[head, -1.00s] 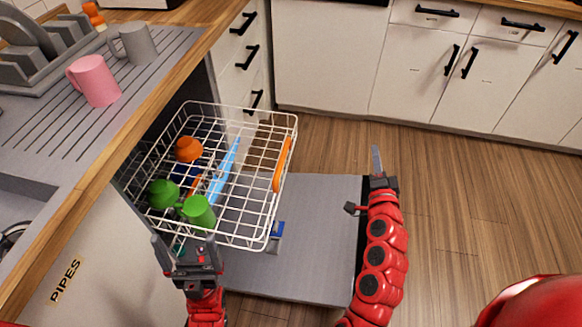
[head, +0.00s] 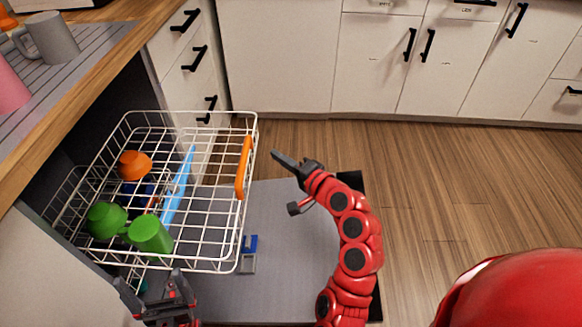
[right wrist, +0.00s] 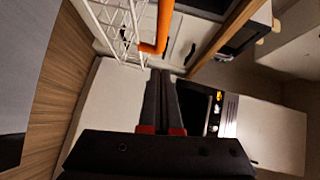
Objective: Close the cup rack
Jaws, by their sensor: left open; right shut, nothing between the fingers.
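The white wire cup rack (head: 212,222) is pulled out of the dishwasher over its lowered grey door (head: 290,235). It holds an orange cup (head: 134,165), two green cups (head: 150,235) (head: 106,219) and a blue item (head: 180,185). Its orange handle (head: 244,167) is on the right side; the handle also shows in the right wrist view (right wrist: 164,22). My right gripper (head: 282,160) is shut and empty, just right of the handle and apart from it. My left gripper (head: 150,285) is open below the rack's near side, close to the wire.
A wooden-edged counter (head: 95,85) runs above the rack at left, with a grey mug (head: 55,40) and a pink mug (head: 10,90) on it. White drawers (head: 185,60) stand behind the rack. Floor (head: 450,200) at right is clear.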

